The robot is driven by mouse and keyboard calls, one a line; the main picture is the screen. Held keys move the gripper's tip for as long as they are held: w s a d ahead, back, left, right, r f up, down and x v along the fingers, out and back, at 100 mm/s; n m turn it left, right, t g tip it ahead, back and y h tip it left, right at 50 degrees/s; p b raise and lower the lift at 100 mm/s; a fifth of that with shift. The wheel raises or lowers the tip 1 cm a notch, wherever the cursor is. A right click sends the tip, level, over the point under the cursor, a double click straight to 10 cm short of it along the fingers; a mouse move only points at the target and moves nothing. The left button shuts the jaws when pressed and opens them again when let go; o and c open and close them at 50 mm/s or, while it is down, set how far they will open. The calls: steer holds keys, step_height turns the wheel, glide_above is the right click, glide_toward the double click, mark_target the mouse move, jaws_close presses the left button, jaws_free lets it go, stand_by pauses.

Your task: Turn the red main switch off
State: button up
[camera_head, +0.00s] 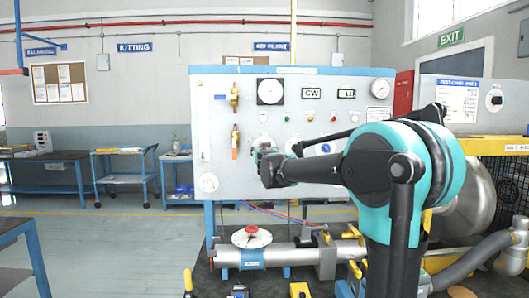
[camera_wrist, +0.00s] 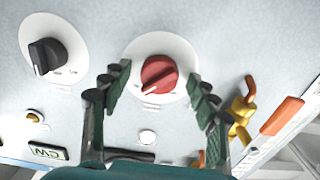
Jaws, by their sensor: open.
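The red main switch (camera_wrist: 158,76) is a red rotary knob on a round white plate (camera_wrist: 178,50) on the light panel, seen in the wrist view. Its grip bar is tilted, rising to the right. My gripper (camera_wrist: 160,84) is open, with one green-padded finger on each side of the knob. The fingers look apart from the knob, but the depth gap is hard to judge. In the head view my gripper (camera_head: 262,152) is in front of the panel's lower middle and hides the red switch.
In the wrist view a black knob (camera_wrist: 44,57) is at the left. A brass valve with an orange lever (camera_wrist: 282,116) is close by the right finger. In the head view the panel (camera_head: 215,130) stands above a pipe with a red-handled device (camera_head: 252,238).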

steer(key=c, duration=1.2)
steer(key=shift+o, duration=0.2)
steer(key=shift+n, duration=0.3)
steer(key=shift+d+n, duration=0.1)
steer(key=shift+n, duration=8.5)
steer(key=shift+r, duration=0.1)
